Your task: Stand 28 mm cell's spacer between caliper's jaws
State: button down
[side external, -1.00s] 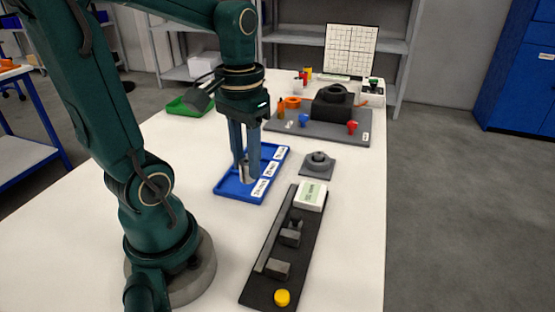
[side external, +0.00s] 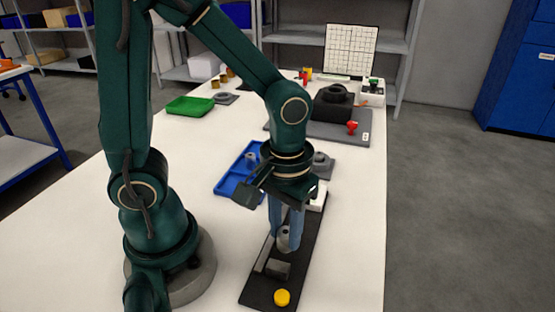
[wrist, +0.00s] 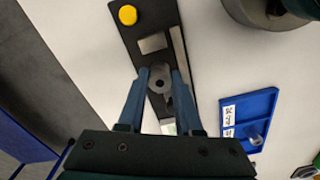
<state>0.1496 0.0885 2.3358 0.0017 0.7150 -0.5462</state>
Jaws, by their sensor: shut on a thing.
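My gripper (side external: 285,245) is shut on a grey cylindrical spacer (side external: 284,239), held upright over the caliper (side external: 256,291), a long black base with a grey rail. The other jaw is mostly hidden by my fingers. I cannot tell whether the spacer touches the base. The blue tray (side external: 226,187) holds another grey spacer (side external: 251,158).
A yellow knob (side external: 282,297) sits at the caliper's near end. A white display box (side external: 319,198) at its far end is partly hidden. A grey plate with a round part (side external: 321,160) lies beyond. A green tray (side external: 190,106) stands farther back.

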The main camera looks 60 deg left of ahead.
aim_at(285, 232)
jog(key=shift+f, duration=1.35)
jog(key=shift+f, duration=0.1)
jog(key=c, duration=0.6)
grip_release()
notch_tip(285, 232, up, 12)
jog(key=shift+r, duration=0.1)
jog(key=a+m+t, duration=0.1)
jog(key=t, duration=0.1)
jog(key=s+a+m+t, duration=0.1)
jog(key=m, duration=0.1)
jog(key=s+r+m+t, duration=0.1)
jog(key=t, duration=0.1)
jog(key=shift+s+a+m+t, duration=0.1)
jog(key=shift+a+m+t, duration=0.2)
jog(key=shift+a, duration=0.1)
